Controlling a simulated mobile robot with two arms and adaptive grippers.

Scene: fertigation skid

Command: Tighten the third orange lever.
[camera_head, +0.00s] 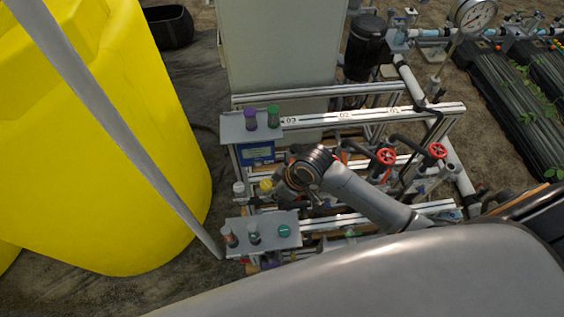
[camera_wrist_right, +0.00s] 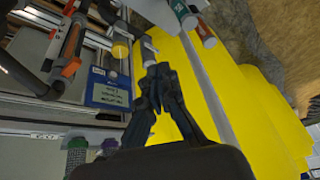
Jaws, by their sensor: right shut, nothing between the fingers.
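My right gripper (camera_head: 284,190) reaches over the left part of the skid in the head view. In the right wrist view the right gripper (camera_wrist_right: 157,78) is shut and empty, in front of a pale pipe end and the yellow tank. An orange lever end (camera_wrist_right: 70,67) shows at the left of the wrist view, apart from the fingers. Another orange piece (camera_wrist_right: 69,8) is above it at the top edge. In the head view an orange part (camera_head: 344,155) shows just behind my arm. My wrist covers the area below label 03, so the third lever cannot be made out there. My left gripper is out of view.
A blue labelled box (camera_head: 257,153) sits on the skid left of my wrist. Red handwheels (camera_head: 386,157) stand to the right. A front shelf (camera_head: 290,219) holds small bottles. A large yellow tank (camera_head: 120,130) fills the left. Metal rails (camera_head: 345,117) cross behind the arm.

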